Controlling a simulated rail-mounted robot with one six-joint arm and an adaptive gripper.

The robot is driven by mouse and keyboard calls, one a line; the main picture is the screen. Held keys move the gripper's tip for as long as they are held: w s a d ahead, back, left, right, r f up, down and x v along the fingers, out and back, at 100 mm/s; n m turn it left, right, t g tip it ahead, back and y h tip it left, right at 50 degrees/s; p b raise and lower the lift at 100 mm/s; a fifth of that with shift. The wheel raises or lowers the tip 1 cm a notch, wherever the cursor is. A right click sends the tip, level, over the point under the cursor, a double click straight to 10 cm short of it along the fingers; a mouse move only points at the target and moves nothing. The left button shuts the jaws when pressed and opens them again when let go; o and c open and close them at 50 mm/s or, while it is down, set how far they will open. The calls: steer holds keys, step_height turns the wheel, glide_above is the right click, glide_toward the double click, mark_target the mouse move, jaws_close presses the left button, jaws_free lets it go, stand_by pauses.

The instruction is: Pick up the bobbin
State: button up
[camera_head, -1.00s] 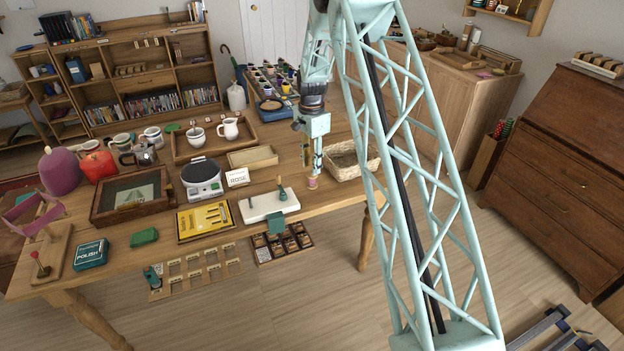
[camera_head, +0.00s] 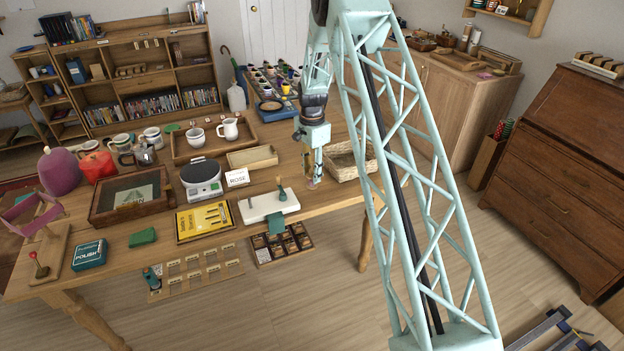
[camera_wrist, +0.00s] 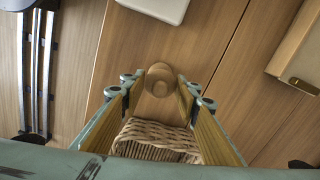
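The bobbin (camera_wrist: 160,78) is a small round wooden piece with a raised centre, seen end-on in the wrist view. It is on the wooden table (camera_wrist: 225,35), between the fingertips of my gripper (camera_wrist: 160,92). The fingers are apart, with a gap showing on the left of the bobbin. I cannot tell whether the right finger touches it. In the head view my gripper (camera_head: 313,179) points down at the table's right part, left of the wicker basket (camera_head: 346,164). Its fingers largely hide the bobbin there.
The basket's weave (camera_wrist: 158,140) also shows in the wrist view, close to the fingers. A white board with a green-handled tool (camera_head: 268,204) lies to the left. A shallow wooden box (camera_head: 252,157) and a ROSE card (camera_head: 237,177) stand farther left. The table's front edge is close.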

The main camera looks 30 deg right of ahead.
steer(key=shift+c, duration=0.7)
steer(key=shift+c, duration=1.2)
steer(key=shift+r, duration=0.15)
steer(key=shift+r+p, duration=0.35)
steer(key=shift+r, duration=1.3)
steer(key=s+a, duration=0.2)
steer(key=s, duration=0.5)
steer(key=s+a+r, duration=0.1)
steer(key=s+a, duration=0.2)
steer(key=s, duration=0.5)
steer(key=shift+r+p, duration=0.25)
steer(key=shift+p, duration=0.2)
